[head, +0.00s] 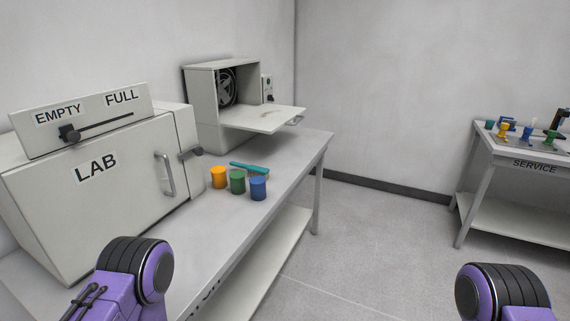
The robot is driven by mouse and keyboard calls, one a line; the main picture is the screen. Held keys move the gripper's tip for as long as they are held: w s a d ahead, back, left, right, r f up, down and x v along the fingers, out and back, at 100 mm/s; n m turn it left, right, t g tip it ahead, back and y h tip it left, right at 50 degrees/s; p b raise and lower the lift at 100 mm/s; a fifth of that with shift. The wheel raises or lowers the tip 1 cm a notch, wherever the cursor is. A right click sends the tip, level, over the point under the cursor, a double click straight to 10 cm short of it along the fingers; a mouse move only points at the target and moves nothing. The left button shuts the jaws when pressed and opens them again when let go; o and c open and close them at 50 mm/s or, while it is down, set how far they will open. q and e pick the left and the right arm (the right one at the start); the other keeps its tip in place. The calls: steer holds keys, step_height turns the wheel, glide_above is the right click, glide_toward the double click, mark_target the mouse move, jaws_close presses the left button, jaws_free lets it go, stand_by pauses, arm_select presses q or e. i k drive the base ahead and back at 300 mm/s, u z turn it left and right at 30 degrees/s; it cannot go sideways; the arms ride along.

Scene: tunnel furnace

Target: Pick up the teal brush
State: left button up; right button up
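The teal brush (249,168) lies on the grey table (291,163), behind the green and blue cylinders and in front of the open furnace. It is long and thin, with a lighter strip along its lower edge. Part of it is hidden behind the cylinders. My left arm shows at the bottom left and my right arm at the bottom right, both well short of the brush. Neither gripper is in the picture.
An orange cylinder (218,177), a green cylinder (237,181) and a blue cylinder (258,188) stand close before the brush. The furnace (215,108) has its door (262,119) lowered above the table. A LAB cabinet (105,190) stands left. A SERVICE table (528,159) stands right, across open floor.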

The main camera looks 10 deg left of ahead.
mark_target(252, 170)
steer(key=z, duration=1.05)
steer(key=i, duration=3.7)
steer(key=u, duration=2)
